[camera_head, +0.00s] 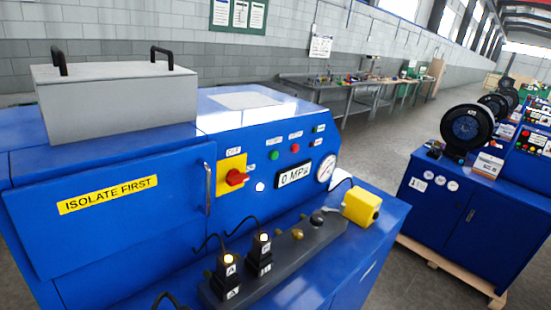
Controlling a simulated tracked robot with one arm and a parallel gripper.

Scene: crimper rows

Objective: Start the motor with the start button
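A blue machine (130,240) fills the left and middle of the view. Its sloping panel carries a green button (274,155), a red button (295,148) and a small dark one to their right. Small labels sit above them, too small to read. A red rotary switch (235,177) sits on a yellow plate left of the green button. A display (295,175) below the buttons reads 0 MPa, with a round gauge (326,168) to its right. My gripper is not in view, so its state is hidden.
A dark valve block (275,265) with two lit plugs and cables stands in front of the panel, a yellow box (361,206) at its right end. A grey lidded box (115,100) sits on top. A blue cabinet (465,215) with a black crimper stands right, across a floor gap.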

